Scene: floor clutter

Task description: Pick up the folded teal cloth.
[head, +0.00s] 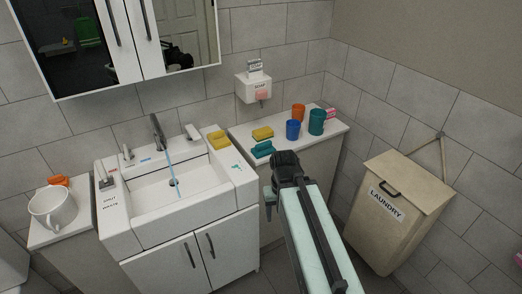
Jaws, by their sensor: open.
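The folded teal cloth (262,149) lies on the white counter to the right of the sink, near its front left edge. It is a small, low, dark teal bundle. My gripper (270,203) is at the end of my arm, in front of the counter and below the cloth in the picture. It is open and holds nothing that I can see. The dark wrist above it comes close to the cloth's right side in the picture. I cannot tell the real gap between them.
A yellow folded item (262,133) lies just behind the cloth. A blue cup (292,130), orange cup (298,111) and teal cup (316,122) stand to the right on the counter (335,127). The sink (180,190) is left, the laundry bin (395,213) right.

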